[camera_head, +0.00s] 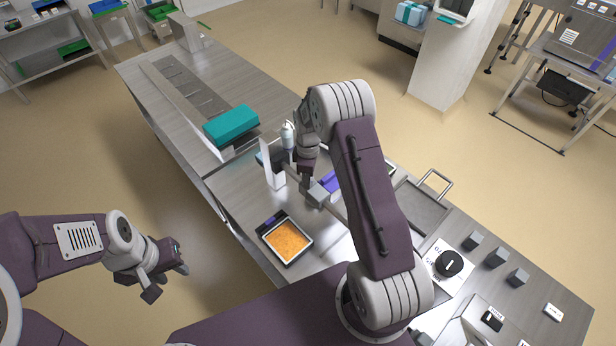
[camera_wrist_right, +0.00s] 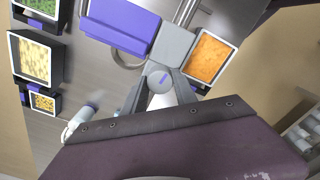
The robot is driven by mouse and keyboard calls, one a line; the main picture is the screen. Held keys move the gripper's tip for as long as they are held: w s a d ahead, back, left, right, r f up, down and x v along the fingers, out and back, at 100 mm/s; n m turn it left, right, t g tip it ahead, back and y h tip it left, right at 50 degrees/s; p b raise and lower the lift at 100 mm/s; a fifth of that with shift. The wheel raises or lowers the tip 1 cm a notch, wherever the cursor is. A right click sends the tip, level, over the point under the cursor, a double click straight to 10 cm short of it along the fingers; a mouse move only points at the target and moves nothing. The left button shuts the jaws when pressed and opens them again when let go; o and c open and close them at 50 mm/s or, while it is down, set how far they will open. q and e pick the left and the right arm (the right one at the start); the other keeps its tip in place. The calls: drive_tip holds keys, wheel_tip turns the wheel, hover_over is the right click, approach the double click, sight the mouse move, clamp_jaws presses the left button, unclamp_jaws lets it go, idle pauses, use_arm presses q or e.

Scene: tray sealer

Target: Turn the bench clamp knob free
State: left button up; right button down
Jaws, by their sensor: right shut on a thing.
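The bench clamp knob (camera_wrist_right: 161,78) is a round grey knob with a purple mark on its face, in the middle of the right wrist view. It sits against a grey clamp block (camera_wrist_right: 173,46), which also shows in the head view (camera_head: 319,194). My right gripper (camera_wrist_right: 160,92) is shut on the knob, with one finger on each side. In the head view my right arm hides the knob. My left gripper (camera_head: 165,280) is open and empty, out over the floor left of the bench.
A black-rimmed tray of orange food (camera_head: 287,240) stands near the clamp. A purple plate (camera_wrist_right: 120,24) is beside the clamp block. A white bottle (camera_head: 287,135) and a teal block (camera_head: 231,126) are farther back. A black dial (camera_head: 449,263) is at the right.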

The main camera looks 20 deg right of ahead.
drive_tip(key=shift+w+r, duration=0.1)
idle(0.4)
drive_tip(key=c, duration=1.3)
unclamp_jaws()
drive_tip(key=shift+o, duration=0.2)
wheel_tip(320, 180, up, 9)
drive_tip(key=shift+b, duration=0.9)
